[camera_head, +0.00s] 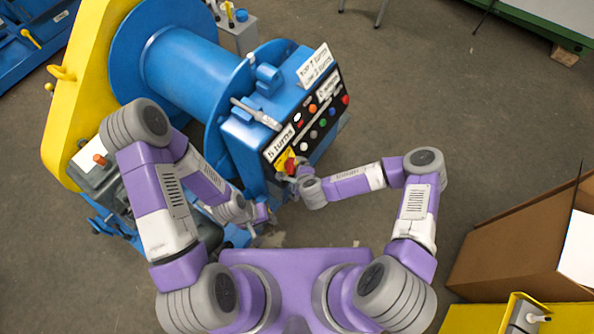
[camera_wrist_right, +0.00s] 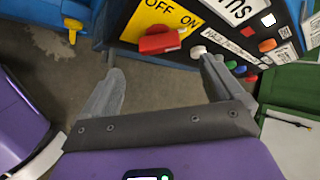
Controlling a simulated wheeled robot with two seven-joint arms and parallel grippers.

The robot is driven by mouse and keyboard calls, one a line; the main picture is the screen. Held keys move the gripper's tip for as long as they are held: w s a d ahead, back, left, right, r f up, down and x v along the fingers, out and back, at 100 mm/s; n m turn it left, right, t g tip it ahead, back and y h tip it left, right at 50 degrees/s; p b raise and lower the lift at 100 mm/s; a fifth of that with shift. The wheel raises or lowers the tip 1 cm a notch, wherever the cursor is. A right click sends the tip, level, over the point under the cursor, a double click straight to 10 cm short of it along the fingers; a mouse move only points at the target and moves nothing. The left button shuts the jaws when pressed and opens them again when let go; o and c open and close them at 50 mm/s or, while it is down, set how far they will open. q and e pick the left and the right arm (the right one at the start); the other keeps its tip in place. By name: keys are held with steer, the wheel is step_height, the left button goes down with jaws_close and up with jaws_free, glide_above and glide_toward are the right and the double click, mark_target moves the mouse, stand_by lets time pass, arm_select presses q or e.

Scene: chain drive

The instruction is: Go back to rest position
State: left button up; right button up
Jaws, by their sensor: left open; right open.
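My left gripper (camera_head: 262,215) is low in front of the blue machine in the head view, apart from the control panel; it is open and appears empty. My right gripper (camera_head: 288,172) is at the lower left corner of the panel, by the red rotary switch (camera_head: 291,166). In the right wrist view my right gripper (camera_wrist_right: 160,88) is open with nothing between its fingers. There the red switch (camera_wrist_right: 163,40) on its yellow OFF/ON plate (camera_wrist_right: 180,15) lies ahead of the fingertips, apart from them.
The blue winch machine (camera_head: 185,70) with a yellow guard (camera_head: 85,80) and black control panel (camera_head: 310,118) stands close ahead. A brown cardboard box (camera_head: 510,240) is at right, above a yellow part (camera_head: 470,318).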

stand_by(0.4)
steer(key=s+d+f+n+g+b, duration=0.1)
steer(key=s+d+n+g, duration=0.3)
steer(key=s+n, duration=0.4)
steer(key=s+d+f+n+g+y+b, duration=0.1)
steer(key=s+d+f+n+g+b, duration=0.1)
steer(key=s+n, duration=0.6)
steer(key=s+d+g+b, duration=0.1)
steer(key=s+d+b, duration=0.1)
steer(key=shift+d+n+g+y+b, duration=0.3)
steer(key=shift+g+b, duration=0.05)
steer(key=shift+g, duration=0.05)
steer(key=shift+f, duration=0.1)
steer(key=shift+c, duration=0.4)
